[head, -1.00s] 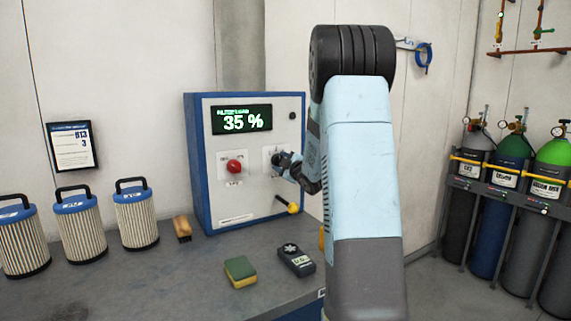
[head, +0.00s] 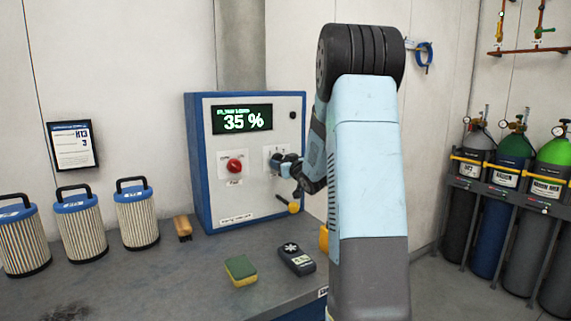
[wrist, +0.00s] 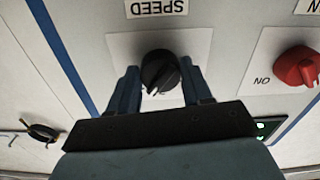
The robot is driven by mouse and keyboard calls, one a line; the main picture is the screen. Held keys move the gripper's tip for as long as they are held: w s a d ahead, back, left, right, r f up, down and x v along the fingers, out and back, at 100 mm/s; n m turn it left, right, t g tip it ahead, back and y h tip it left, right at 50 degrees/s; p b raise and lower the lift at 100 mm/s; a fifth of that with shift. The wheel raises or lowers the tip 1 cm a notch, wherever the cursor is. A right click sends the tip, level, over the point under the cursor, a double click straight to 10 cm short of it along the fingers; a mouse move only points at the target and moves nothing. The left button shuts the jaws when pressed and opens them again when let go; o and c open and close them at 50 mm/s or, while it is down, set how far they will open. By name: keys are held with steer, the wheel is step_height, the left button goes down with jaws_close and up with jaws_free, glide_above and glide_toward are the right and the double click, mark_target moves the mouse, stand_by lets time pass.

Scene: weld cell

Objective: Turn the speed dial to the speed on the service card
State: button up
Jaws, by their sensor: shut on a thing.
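The speed dial is a black round knob (wrist: 160,72) on a pale plate; the wrist view shows it upside down beside the label SPEED. My gripper (wrist: 158,82) has one finger on each side of the dial and is shut on it. A pale pointer mark shows on the dial near its lower edge in that view; the scale numbers are mostly hidden. In the head view my gripper (head: 279,164) is at the cabinet front and covers the dial. The service card (head: 72,146) hangs framed on the left wall, reading H13 and 3.
The blue-edged cabinet (head: 205,195) has a display (head: 242,119) reading 35 % and a red knob (head: 234,166) left of my gripper. A yellow-tipped lever (head: 291,207) is just below. Filter cartridges (head: 137,218), a sponge (head: 240,269) and a handheld meter (head: 296,259) stand or lie on the bench.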

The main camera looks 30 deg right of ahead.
steer(key=shift+a+r+m, duration=0.15)
steer(key=shift+a+m, duration=0.05)
steer(key=shift+m, duration=0.3)
steer(key=shift+w+r, duration=0.1)
steer(key=o, duration=1)
steer(key=shift+d+m, duration=0.1)
steer(key=shift+m, duration=0.2)
steer(key=shift+o, duration=0.2)
steer(key=s, duration=1.4)
steer(key=shift+d+f, duration=0.2)
steer(key=shift+d, duration=0.05)
steer(key=shift+w, duration=0.1)
